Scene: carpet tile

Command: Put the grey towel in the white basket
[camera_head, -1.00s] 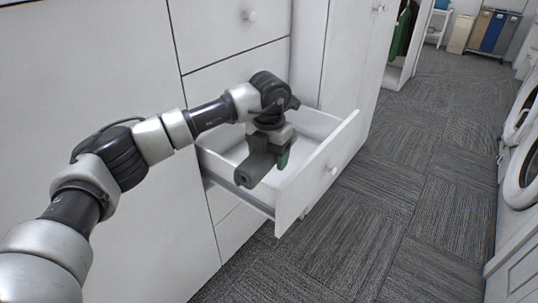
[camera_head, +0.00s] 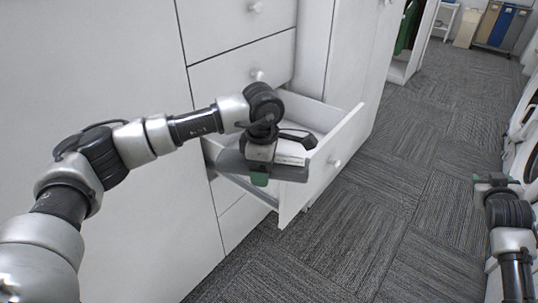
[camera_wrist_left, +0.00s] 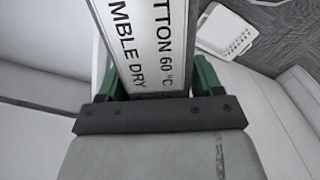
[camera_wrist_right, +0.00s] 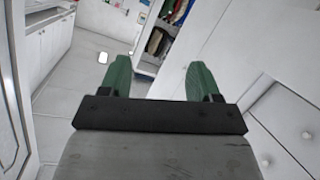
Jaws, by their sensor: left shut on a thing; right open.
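I cannot make out a grey towel in any view. My left gripper (camera_head: 262,178) is over the open white drawer (camera_head: 318,172). In the left wrist view it is shut on a white label card (camera_wrist_left: 150,45) with black print reading "60 °C" and "TUMBLE DRY". The card also shows beside the gripper in the head view (camera_head: 290,158). A small white slotted object (camera_wrist_left: 227,32) lies on or near the carpet; I cannot tell if it is the white basket. My right gripper (camera_head: 494,181) is open and empty at the right, above the carpet.
White cabinet fronts (camera_head: 95,60) fill the left side. White front-loading machines (camera_head: 522,135) line the right edge. Tan and blue bins (camera_head: 497,27) stand at the far back. The carpeted aisle (camera_head: 400,190) is clear.

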